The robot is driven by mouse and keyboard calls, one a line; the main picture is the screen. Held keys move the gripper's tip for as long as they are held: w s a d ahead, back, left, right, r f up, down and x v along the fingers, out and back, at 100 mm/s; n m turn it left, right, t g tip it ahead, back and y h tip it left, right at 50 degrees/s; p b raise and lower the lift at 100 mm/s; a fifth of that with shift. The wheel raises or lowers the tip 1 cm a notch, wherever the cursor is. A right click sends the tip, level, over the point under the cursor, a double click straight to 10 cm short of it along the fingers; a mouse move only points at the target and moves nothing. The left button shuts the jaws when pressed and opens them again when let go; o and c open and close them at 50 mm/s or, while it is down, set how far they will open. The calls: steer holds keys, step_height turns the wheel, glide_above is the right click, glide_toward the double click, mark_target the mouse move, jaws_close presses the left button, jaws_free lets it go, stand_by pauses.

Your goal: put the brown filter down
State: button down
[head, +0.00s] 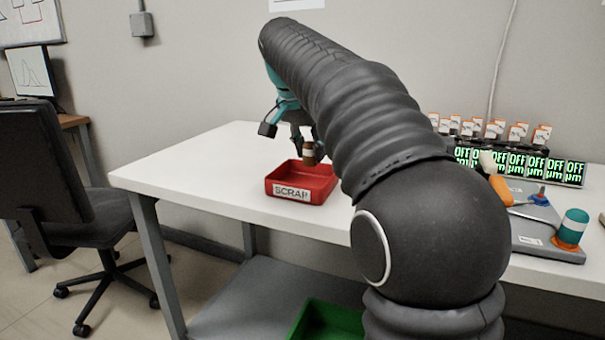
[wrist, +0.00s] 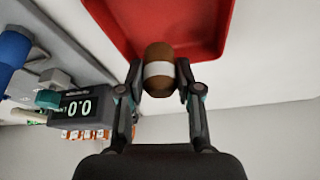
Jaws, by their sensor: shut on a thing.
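The brown filter (head: 308,153) is a small brown cylinder with a white band. My gripper (head: 301,141) is shut on it and holds it over the red tray. In the wrist view the brown filter (wrist: 158,70) sits between the two fingers of my gripper (wrist: 160,80), with the red tray behind it. The red tray (head: 318,190) bears a SCRAP label and stands on the white table. My arm hides part of the table.
The white table (head: 200,165) is clear left of the tray. At the right stand several green-lit displays (head: 520,165), a grey device (head: 545,235) and a teal-and-orange cylinder (head: 571,228). A green tray (head: 325,322) is on the lower shelf. A black chair (head: 50,170) stands at the left.

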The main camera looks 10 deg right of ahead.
steer(key=shift+a+f, duration=0.45)
steer(key=shift+a, duration=0.2)
steer(key=shift+f+b, duration=0.55)
steer(key=shift+f, duration=1.4)
steer(key=shift+f, duration=0.15)
steer(key=c, duration=0.7)
jaws_free()
steer(key=shift+c, duration=0.2)
steer(key=shift+w, duration=0.1)
steer(key=shift+a+r, duration=0.15)
steer(key=shift+r, duration=0.4)
steer(key=p+v, duration=0.2)
steer(key=v, duration=0.9)
steer(key=shift+p, duration=0.4)
